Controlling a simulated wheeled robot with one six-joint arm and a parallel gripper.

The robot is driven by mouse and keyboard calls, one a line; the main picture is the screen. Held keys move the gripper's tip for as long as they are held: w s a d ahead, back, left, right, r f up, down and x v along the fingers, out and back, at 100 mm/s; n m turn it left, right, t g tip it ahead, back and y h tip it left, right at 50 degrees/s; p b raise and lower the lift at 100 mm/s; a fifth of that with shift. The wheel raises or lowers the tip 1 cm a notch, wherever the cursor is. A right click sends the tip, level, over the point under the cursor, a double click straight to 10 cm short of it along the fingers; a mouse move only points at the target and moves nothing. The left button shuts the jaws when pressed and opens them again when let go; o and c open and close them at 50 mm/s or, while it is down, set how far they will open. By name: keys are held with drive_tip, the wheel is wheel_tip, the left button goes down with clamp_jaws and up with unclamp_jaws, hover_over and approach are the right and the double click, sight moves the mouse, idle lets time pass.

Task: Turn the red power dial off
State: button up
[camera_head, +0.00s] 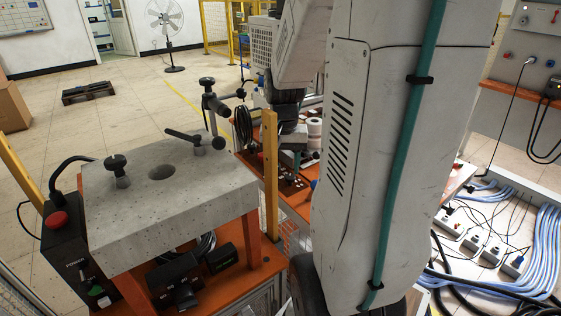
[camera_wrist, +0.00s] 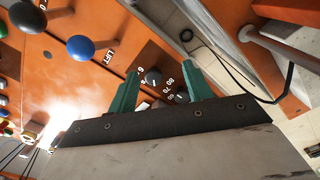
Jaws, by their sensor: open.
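My gripper (camera_wrist: 158,78) shows in the wrist view with two teal fingers, spread apart and with nothing held between them. Contact cannot be told. In the head view a red round knob (camera_head: 57,220) sits on a black box at the left. Which red control is the power dial is not clear. The arm hides the gripper there.
A blue knob (camera_wrist: 80,47) stands on the panel near the word LIFT. In the head view a grey slab (camera_head: 160,195) with black clamp handles (camera_head: 195,138) fills the left foreground. A yellow post (camera_head: 270,175) stands beside it. Cables (camera_head: 500,265) lie at lower right.

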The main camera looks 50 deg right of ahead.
drive_tip(key=shift+w+f, duration=0.2)
drive_tip(key=shift+f, duration=0.1)
drive_tip(key=w+d+m, duration=0.1)
drive_tip(key=w, duration=0.1)
drive_tip(key=w+d+m, duration=0.1)
drive_tip(key=w+m, duration=0.1)
drive_tip(key=w, duration=0.1)
drive_tip(key=w+d+m, duration=0.1)
drive_tip(key=w, duration=0.1)
drive_tip(key=shift+w+d+r, duration=0.15)
drive_tip(key=shift+d+r, duration=0.05)
drive_tip(key=shift+d, duration=0.15)
drive_tip(key=w+d+r+m, duration=0.1)
drive_tip(key=w+m, duration=0.1)
drive_tip(key=m, duration=0.1)
drive_tip(key=w+d+m, duration=0.1)
drive_tip(key=w+m, duration=0.1)
drive_tip(key=m, duration=0.2)
drive_tip(key=w+d+r+m, duration=0.1)
drive_tip(key=w+m, duration=0.1)
drive_tip(key=m, duration=0.2)
drive_tip(key=shift+w+d+r, duration=0.25)
drive_tip(key=shift+r, duration=0.1)
drive_tip(key=shift+r+m, duration=0.2)
drive_tip(key=shift+m, duration=1.2)
drive_tip(key=shift+f, duration=0.3)
wheel_tip(320, 180, down, 7)
drive_tip(key=shift+f, duration=0.15)
